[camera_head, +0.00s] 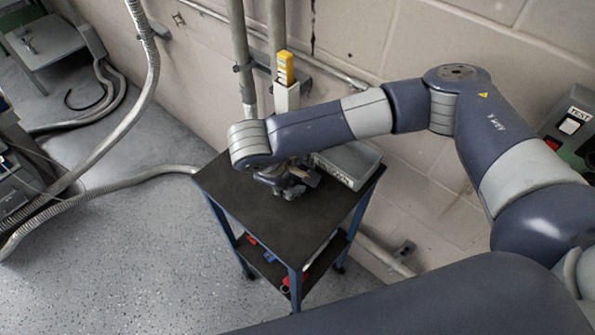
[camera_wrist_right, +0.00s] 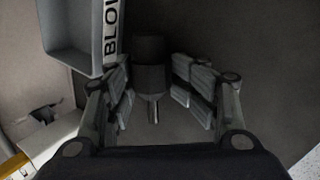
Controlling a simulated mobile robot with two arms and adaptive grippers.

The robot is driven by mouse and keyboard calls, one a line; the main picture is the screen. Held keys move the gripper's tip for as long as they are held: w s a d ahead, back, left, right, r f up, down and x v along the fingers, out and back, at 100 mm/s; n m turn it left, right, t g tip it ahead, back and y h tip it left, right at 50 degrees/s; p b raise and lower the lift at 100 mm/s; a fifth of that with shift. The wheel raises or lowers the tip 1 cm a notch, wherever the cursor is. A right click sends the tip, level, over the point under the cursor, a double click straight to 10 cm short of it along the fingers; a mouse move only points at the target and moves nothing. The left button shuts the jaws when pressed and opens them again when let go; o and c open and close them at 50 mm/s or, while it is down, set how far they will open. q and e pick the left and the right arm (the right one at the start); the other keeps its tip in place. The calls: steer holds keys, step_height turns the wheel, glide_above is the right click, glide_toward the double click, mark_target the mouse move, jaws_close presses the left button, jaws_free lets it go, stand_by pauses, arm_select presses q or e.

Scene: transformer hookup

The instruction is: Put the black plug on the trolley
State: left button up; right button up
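The trolley (camera_head: 240,200) stands against the wall, with a dark top on blue legs. My right gripper (camera_head: 291,188) is low over its top, partly hidden by my wrist. In the right wrist view the black plug (camera_wrist_right: 151,78) is a dark cylinder with a metal pin, between the two fingers of my right gripper (camera_wrist_right: 153,92). The fingers are spread, with a narrow gap beside the plug on each side. The plug appears to be at the trolley top; exact contact is hard to tell. The head view hides the plug. My left gripper is not in view.
A grey tray (camera_head: 350,163) with a lettered rim sits at the trolley's back right, close to my right gripper. A yellow-topped item (camera_head: 286,68) is by the wall pipes. Red and blue items lie on the lower shelf. The trolley top's front is clear.

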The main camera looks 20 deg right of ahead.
steer(key=shift+w+d+f, duration=0.15)
steer(key=shift+w+f, duration=0.1)
steer(key=shift+f, duration=0.05)
steer(key=shift+r, duration=0.1)
steer(key=shift+r, duration=0.15)
steer(key=shift+r+p, duration=0.15)
steer(key=shift+p, duration=0.15)
steer(key=shift+r+p, duration=0.75)
steer(key=shift+p, duration=0.2)
steer(key=b+v, duration=0.2)
steer(key=v, duration=0.9)
steer(key=shift+s+r+b, duration=0.15)
steer(key=shift+r+b, duration=0.05)
steer(key=shift+b, duration=0.2)
steer(key=shift+f, duration=0.1)
